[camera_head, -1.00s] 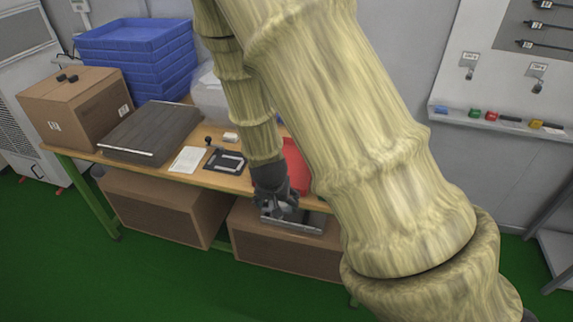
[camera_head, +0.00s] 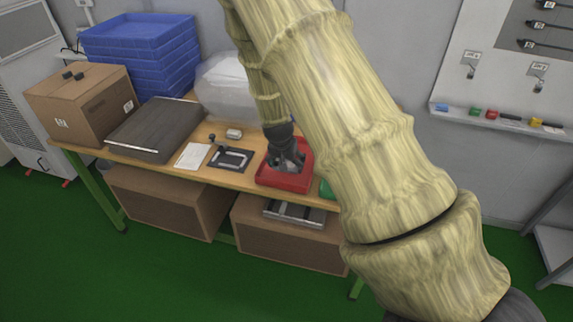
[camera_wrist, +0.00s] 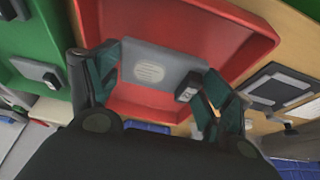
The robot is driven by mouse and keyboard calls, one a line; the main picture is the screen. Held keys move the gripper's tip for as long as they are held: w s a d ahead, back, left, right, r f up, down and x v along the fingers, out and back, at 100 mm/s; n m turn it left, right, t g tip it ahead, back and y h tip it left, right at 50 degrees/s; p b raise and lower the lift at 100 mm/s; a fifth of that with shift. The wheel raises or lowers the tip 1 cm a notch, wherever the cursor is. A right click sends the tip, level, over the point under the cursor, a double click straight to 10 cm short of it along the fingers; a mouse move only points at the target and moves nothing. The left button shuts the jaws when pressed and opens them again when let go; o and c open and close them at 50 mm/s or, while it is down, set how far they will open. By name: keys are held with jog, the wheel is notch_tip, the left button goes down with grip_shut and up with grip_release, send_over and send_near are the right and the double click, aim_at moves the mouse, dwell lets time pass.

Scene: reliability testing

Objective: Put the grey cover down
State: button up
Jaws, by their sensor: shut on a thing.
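My gripper (camera_head: 288,162) is over the red tray (camera_head: 268,181) on the workbench. In the wrist view my gripper (camera_wrist: 158,78) is shut on a flat grey cover (camera_wrist: 152,68) with a pale oval marking, one finger at each side edge. A small black piece with a white label (camera_wrist: 187,87) shows at the cover's edge, beside the right finger. The red tray (camera_wrist: 235,40) lies behind the cover in that view. I cannot tell whether the cover touches the tray floor. In the head view the cover is mostly hidden by my gripper.
A black frame-like item (camera_head: 231,159), white paper (camera_head: 193,156) and a dark grey case (camera_head: 155,130) lie left of the tray. A green tray (camera_wrist: 35,30) adjoins on the other side. Blue crates (camera_head: 135,45) stand behind. A grey metal part (camera_head: 294,213) sits on a box below.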

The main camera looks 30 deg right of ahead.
jog(key=shift+w+d, duration=0.35)
jog(key=shift+w, duration=0.1)
jog(key=shift+f+p, duration=0.8)
jog(key=shift+f, duration=1)
jog(key=shift+f, duration=0.1)
jog(key=o, duration=1)
